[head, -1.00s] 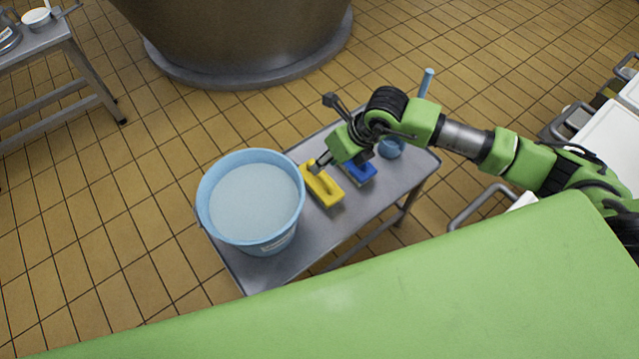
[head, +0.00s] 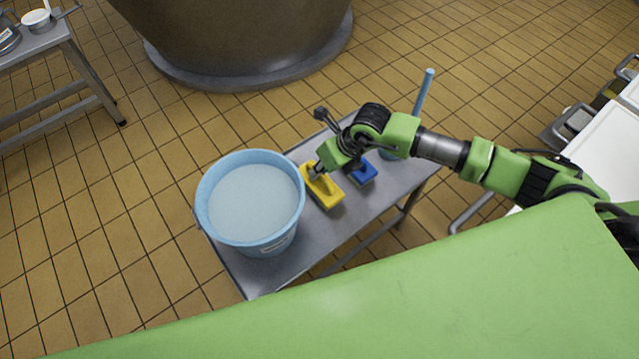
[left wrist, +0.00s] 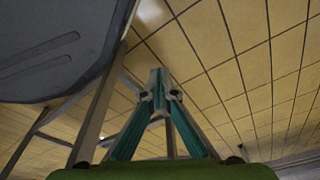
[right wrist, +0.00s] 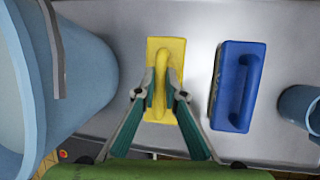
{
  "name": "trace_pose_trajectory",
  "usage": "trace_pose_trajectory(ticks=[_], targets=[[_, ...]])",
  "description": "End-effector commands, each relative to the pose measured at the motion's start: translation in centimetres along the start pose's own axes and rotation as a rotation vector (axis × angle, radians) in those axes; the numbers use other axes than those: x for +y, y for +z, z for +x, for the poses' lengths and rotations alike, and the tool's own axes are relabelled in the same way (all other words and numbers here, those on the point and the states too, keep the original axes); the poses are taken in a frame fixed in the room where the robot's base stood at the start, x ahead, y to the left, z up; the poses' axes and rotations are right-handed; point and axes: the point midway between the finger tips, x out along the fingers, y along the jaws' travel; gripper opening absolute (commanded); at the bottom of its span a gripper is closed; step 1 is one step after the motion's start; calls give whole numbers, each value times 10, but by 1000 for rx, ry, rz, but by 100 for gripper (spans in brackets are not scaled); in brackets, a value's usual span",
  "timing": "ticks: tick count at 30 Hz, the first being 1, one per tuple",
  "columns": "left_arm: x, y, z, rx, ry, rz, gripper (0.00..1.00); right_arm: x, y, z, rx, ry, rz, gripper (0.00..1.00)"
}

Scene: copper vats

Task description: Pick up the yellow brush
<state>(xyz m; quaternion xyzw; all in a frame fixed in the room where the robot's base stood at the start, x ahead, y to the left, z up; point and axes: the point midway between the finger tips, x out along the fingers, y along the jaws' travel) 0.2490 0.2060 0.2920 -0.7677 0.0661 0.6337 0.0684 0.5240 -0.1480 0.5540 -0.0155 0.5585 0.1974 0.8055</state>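The yellow brush (head: 325,190) lies on a metal table (head: 300,254), between the blue bucket and the blue brush. In the right wrist view the yellow brush (right wrist: 167,52) has a raised handle along its middle. My right gripper (right wrist: 161,98) is open, with one fingertip on each side of that handle. In the head view the right gripper (head: 316,172) is over the brush's far end and partly hidden by its own arm. I cannot tell whether the fingers touch the handle. My left gripper (left wrist: 158,88) appears in the left wrist view with its fingertips together and nothing visible between them.
A blue bucket (head: 277,241) of pale liquid stands left of the yellow brush. A blue brush (head: 364,175) lies to its right. A blue cup-like container (right wrist: 298,103) stands farther right. A large copper vat (head: 235,40) is behind the table.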

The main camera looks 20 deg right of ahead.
Motion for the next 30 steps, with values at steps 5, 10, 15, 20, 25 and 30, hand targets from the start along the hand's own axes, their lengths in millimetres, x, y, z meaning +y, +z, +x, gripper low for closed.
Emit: trace_pose_trajectory(ticks=[5,10,15,20,25,30], targets=[[0,0,0,-1,0,0,0,0,1,0,-1,0,0,0],[0,0,0,0,0,0,0,1,2,-3,-2,0,0,0],[0,3,1,0,0,1,0,3,9,-17,-4,0,0,0],[3,18,13,-15,4,4,0,10,7,-45,-2,0,-3,0],[3,35,24,-25,4,6,0,22,-8,-93,-3,-2,-4,0],[3,39,28,-25,4,6,0,32,-39,-125,2,-2,-2,0]])
